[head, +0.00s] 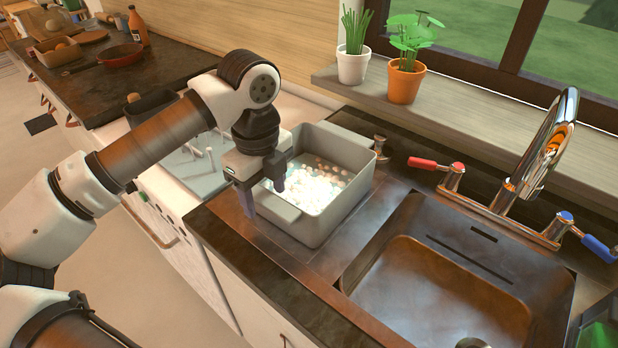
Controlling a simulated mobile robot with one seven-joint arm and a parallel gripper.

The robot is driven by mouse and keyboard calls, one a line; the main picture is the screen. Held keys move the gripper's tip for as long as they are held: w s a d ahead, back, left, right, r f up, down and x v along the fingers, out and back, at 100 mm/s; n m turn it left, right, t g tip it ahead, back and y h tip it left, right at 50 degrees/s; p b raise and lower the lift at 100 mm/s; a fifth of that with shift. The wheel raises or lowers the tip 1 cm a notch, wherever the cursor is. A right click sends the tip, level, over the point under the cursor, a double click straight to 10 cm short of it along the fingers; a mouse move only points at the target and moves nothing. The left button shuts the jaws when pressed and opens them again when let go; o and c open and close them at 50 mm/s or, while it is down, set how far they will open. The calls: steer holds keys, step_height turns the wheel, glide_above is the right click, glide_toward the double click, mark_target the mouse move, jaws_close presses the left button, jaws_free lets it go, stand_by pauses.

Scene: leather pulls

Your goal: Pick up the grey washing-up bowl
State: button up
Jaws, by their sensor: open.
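The grey washing-up bowl (338,212) stands upright on the metal drainer to the left of the sink. It is rectangular with a lip at its near end and holds white suds. My gripper (264,198) is at the bowl's near left side, pointing down, with its jaws open. One finger shows outside the bowl's near left wall and the other shows over the inside of the bowl. The wall appears to lie between the fingers; I cannot tell whether either finger touches it. My wrist hides part of the bowl's left rim.
The copper-coloured sink (450,285) lies to the right, with a tall tap (545,150), a red lever (436,165) and a blue lever (592,240) behind it. A dish rack (200,165) stands close left. Two potted plants stand on the sill (440,115).

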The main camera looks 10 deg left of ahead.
steer(key=shift+w+f+p, duration=0.1)
steer(key=shift+f+p, duration=0.55)
steer(key=shift+f, duration=1.45)
jaws_close()
